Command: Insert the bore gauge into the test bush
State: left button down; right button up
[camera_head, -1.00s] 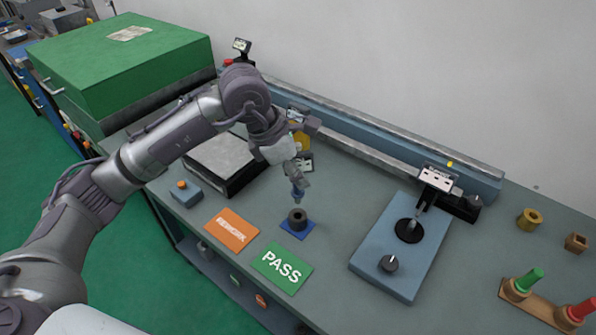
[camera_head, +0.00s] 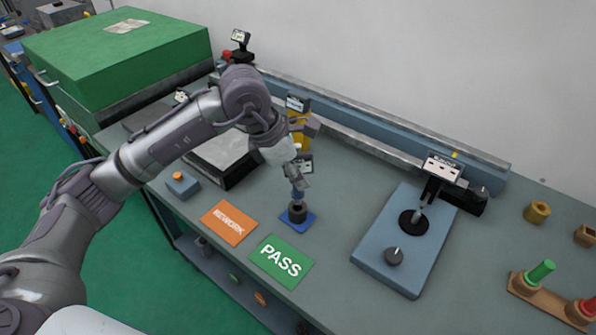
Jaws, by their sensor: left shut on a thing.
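The test bush (camera_head: 297,216) is a dark ring standing on a small blue pad (camera_head: 306,224) on the bench. My left gripper (camera_head: 299,180) is shut on the bore gauge (camera_head: 297,194), a slim piece with a blue section, and holds it roughly upright directly above the bush. The gauge's lower end meets the top of the bush in the picture. I cannot tell how deep it sits in the bore, since the tip is hidden. My right gripper is not in view.
An orange REWORK card (camera_head: 229,223) and a green PASS card (camera_head: 281,262) lie in front. A blue gauge stand (camera_head: 399,245) is at right, near green- and red-handled pieces in a wooden holder (camera_head: 527,287). A grey-topped box (camera_head: 222,158) and a blue rail stand behind.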

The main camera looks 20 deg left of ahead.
aim_at(298, 195)
pick_arm(q)
jog(key=shift+f+b, duration=0.15)
jog(key=shift+b, duration=0.25)
dwell(0.8)
jog(key=shift+f+b, duration=0.15)
jog(key=shift+b, duration=0.25)
dwell(0.3)
jog(key=shift+f+b, duration=0.45)
dwell(0.5)
jog(key=shift+f+b, duration=1.3)
dwell(0.9)
dwell(0.9)
jog(key=c, duration=0.7)
grip_release()
